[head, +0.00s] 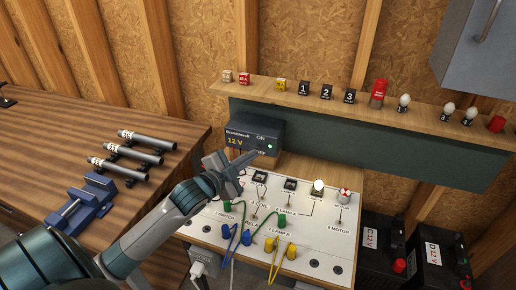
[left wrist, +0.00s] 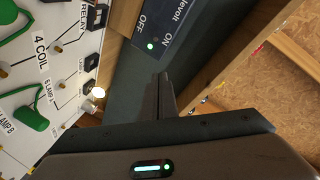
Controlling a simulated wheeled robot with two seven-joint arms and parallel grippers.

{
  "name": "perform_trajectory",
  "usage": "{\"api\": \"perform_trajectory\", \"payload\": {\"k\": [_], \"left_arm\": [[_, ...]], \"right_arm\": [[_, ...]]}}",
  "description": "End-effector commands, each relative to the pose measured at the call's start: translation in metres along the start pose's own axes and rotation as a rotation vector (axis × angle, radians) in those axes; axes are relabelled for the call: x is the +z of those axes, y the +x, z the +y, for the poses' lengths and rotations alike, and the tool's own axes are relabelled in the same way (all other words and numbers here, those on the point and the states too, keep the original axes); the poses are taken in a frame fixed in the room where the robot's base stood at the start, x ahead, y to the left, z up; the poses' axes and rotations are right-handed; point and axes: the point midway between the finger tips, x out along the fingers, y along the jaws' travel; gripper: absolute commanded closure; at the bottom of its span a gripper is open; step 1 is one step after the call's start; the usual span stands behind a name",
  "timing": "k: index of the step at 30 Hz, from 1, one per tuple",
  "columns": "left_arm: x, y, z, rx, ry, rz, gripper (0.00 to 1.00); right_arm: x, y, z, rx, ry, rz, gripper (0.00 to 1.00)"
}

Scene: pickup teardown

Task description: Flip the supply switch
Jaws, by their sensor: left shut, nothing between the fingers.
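The left wrist view shows the supply (left wrist: 170,28) with OFF, ON and the green light. My left gripper (head: 246,157) is shut and empty, its tips just in front of the supply's lower face. It also shows in the left wrist view (left wrist: 161,80). I cannot make out the switch lever or whether the tips touch it.
The white board (head: 208,228) carries labelled parts and green, blue and yellow plugs with wires. A shelf (head: 430,122) with small parts runs above. A blue vise (head: 82,207) and grey tubes (head: 140,155) are on the bench at left. Batteries (head: 435,250) stand at lower right.

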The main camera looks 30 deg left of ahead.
Motion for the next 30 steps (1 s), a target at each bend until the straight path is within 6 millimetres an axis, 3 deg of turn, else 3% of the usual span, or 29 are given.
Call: {"api": "perform_trajectory", "payload": {"k": [8, 26, 30], "left_arm": [[-0.001, 0.016, -0.002, -0.001, -0.001, 0.0, 1.0], [-0.002, 0.1, -0.002, 0.0, -0.001, 0.0, 1.0], [0.015, 0.093, -0.001, 0.003, 0.0, -0.003, 1.0]], "right_arm": [[-0.001, -0.007, 0.0, 0.0, 0.0, 0.001, 0.69], [-0.004, -0.036, 0.0, -0.001, 0.0, 0.001, 0.69], [-0.004, -0.045, 0.0, -0.001, 0.0, 0.001, 0.69]]}}
